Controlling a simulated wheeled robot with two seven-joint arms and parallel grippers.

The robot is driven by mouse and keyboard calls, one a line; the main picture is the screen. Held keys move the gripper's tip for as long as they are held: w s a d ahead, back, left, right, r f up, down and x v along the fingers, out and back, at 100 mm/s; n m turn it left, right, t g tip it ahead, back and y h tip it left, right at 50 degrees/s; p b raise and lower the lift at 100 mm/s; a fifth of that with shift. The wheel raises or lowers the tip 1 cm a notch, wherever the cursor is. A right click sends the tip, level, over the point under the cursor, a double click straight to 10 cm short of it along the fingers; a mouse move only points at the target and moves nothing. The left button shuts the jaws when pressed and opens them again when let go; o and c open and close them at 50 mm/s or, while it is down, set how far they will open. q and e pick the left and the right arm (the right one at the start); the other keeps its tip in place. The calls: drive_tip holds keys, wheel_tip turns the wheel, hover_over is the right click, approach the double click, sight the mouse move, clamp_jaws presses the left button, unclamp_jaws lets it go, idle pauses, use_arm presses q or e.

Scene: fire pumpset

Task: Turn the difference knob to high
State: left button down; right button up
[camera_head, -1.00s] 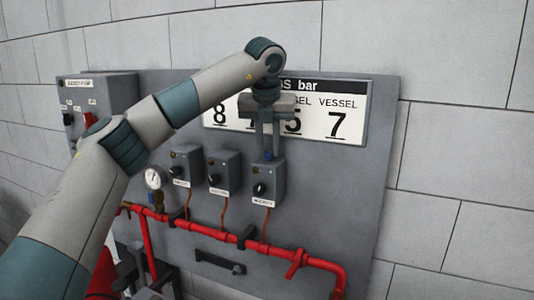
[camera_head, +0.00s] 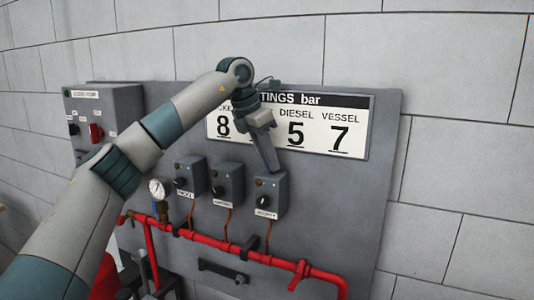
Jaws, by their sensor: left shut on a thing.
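My left gripper (camera_head: 270,170) points down at the top of the rightmost switch box (camera_head: 275,196). Its fingers are seen nearly edge-on and are shut on a small knob on the box top. The fingers hide most of that knob, and its setting cannot be read. The box has a black front dial (camera_head: 263,201) and a white label too small to read surely. My right gripper is out of view.
Two similar switch boxes, the middle one (camera_head: 229,185) and the left one (camera_head: 191,178), stand alongside. The settings sign (camera_head: 345,125) is behind my arm. A red pipe (camera_head: 205,239) and a gauge (camera_head: 157,188) are below. A control box (camera_head: 110,115) is at left.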

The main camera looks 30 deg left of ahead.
use_arm(q)
drive_tip(key=shift+a+m+p, duration=0.1)
drive_tip(key=shift+m+p, duration=0.25)
drive_tip(key=shift+m, duration=0.35)
drive_tip(key=shift+f+g+h, duration=0.1)
drive_tip(key=shift+g+h, duration=0.2)
drive_tip(key=c, duration=1.6)
unclamp_jaws()
drive_tip(key=shift+c, duration=0.2)
drive_tip(key=shift+o, duration=0.4)
drive_tip(key=shift+s+a, duration=0.1)
drive_tip(key=shift+a, duration=0.1)
drive_tip(key=shift+d+r, duration=0.1)
drive_tip(key=shift+r, duration=0.1)
